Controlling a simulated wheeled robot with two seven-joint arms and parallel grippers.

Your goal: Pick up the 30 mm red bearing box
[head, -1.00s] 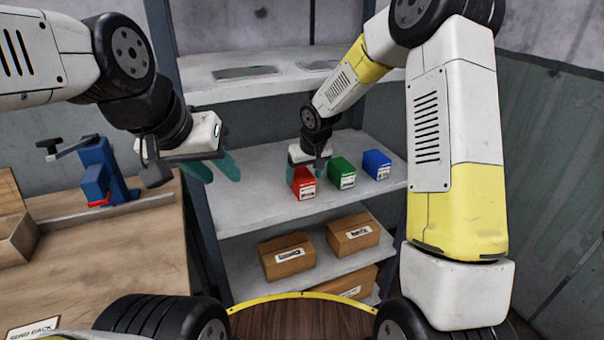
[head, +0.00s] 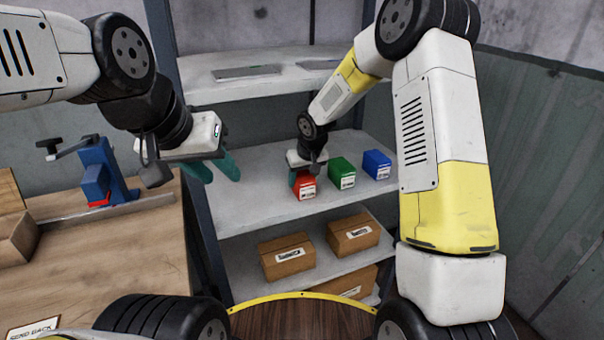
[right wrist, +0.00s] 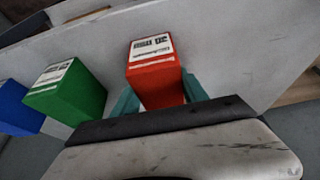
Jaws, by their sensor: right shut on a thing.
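The red bearing box (head: 304,187) stands on the middle shelf, at the left of a row of boxes. In the right wrist view the red box (right wrist: 156,76) shows its white label, which seems to read 30 mm. My right gripper (head: 305,174) is shut on the red box, with a teal finger on either side of it (right wrist: 158,98). The box still appears to be at shelf level. My left gripper (head: 218,170) is open and empty, in the air left of the shelf, with its teal fingers apart.
A green box (head: 341,172) and a blue box (head: 377,165) stand right of the red one. Cardboard boxes (head: 287,257) fill the lower shelf. The upper shelf (head: 290,70) is above my right gripper. A workbench (head: 110,250) with a blue vise (head: 97,178) is at left.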

